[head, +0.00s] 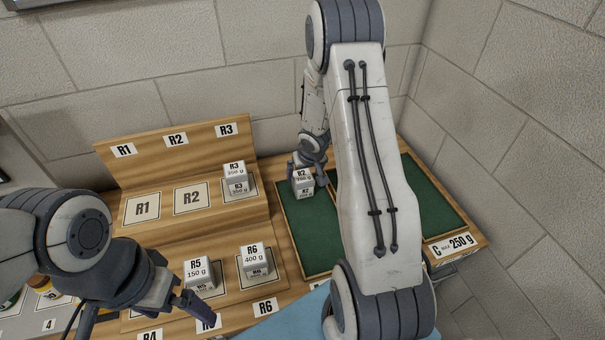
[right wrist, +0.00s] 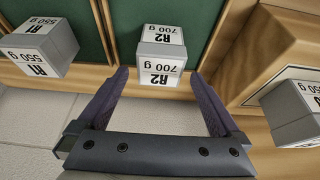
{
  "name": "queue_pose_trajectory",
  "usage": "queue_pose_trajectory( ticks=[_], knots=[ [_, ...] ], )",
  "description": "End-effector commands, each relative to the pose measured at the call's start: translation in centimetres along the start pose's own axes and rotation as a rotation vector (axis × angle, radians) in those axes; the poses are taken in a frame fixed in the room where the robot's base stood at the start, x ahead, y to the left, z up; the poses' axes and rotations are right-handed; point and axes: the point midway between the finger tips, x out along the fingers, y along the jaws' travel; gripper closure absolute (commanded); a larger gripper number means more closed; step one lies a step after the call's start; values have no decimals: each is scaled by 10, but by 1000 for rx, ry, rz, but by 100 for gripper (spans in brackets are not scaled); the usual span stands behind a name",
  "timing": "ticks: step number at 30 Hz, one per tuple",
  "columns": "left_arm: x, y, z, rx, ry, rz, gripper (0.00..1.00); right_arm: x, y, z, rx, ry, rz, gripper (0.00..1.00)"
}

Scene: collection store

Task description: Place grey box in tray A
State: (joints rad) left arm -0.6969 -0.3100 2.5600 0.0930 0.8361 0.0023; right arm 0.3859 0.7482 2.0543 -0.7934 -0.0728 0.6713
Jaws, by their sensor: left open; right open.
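Several grey boxes with white labels are in view, and I cannot tell which one the task means. The R2 700 g box (head: 303,182) stands at the back of the left green tray (head: 306,238); the tray's letter cannot be read. My right gripper (right wrist: 160,74) is open, with its fingers to either side of the R2 box (right wrist: 160,52), which sits just beyond the fingertips. The R1 550 g box (right wrist: 40,46) is on the neighbouring green tray, hidden by my arm in the head view. My left gripper (head: 196,306) is open and empty over the front of the wooden stand.
The wooden stand (head: 160,232) holds the R3 box (head: 235,172), R5 box (head: 200,270) and R6 box (head: 253,257). Places R1 (head: 142,208) and R2 (head: 192,197) are empty. The right tray (head: 425,205) is labelled C, max 250 g. Walls stand close behind and right.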

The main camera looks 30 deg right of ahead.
Motion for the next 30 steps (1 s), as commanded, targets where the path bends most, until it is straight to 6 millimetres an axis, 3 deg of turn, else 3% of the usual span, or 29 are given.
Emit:
queue_pose_trajectory(
  ticks=[1,3,11,23,30],
  knots=[
    [-11,1,-1,0,0,0,0,-17,0,-2,0,1,0,0],
    [-18,1,-1,-1,0,0,0,-30,0,-2,0,0,0,0],
    [-29,2,-2,1,0,0,0,-53,0,0,0,0,0,0],
    [-28,2,-1,2,0,0,0,-52,0,1,0,-1,0,0],
    [-10,1,0,-1,0,0,0,-23,0,3,0,-2,0,0]
  ],
)
